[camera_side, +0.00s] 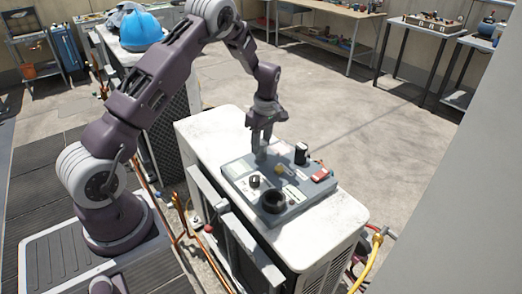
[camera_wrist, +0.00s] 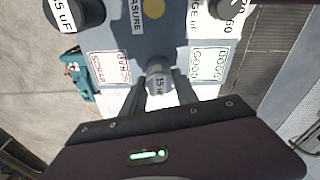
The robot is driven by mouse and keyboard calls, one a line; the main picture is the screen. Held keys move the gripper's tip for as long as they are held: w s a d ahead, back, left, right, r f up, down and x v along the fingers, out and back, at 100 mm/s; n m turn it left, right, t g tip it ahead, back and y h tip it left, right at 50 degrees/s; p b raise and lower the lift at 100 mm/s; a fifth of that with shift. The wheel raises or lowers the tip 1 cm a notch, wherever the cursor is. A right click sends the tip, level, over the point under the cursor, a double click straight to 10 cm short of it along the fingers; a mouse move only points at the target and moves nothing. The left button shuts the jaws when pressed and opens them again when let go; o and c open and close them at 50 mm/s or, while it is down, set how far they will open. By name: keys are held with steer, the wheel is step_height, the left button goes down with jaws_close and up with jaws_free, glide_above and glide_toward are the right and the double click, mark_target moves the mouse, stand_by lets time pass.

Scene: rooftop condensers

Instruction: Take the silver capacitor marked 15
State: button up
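The silver capacitor (camera_wrist: 158,75), with a 15 uF label, stands on the grey board (camera_side: 235,173) between my gripper's fingers in the wrist view. In the side view the silver capacitor (camera_side: 261,154) is just under the fingertips, at the board's far left part. My gripper (camera_side: 262,142) points down, its fingers on both sides of the capacitor. My gripper in the wrist view (camera_wrist: 159,88) shows them close against it; whether they press on it is unclear. A black capacitor (camera_wrist: 75,12), also marked 15 uF, stands apart; it shows in the side view (camera_side: 301,153).
The board lies on a white condenser unit (camera_side: 330,222). A black round holder (camera_side: 273,201), a black knob (camera_side: 254,181) and a red item (camera_side: 321,175) are on the board. Printed boxes, one reading GOOD (camera_wrist: 208,63), flank my fingers. Other benches stand far back.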

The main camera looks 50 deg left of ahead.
jaws_close()
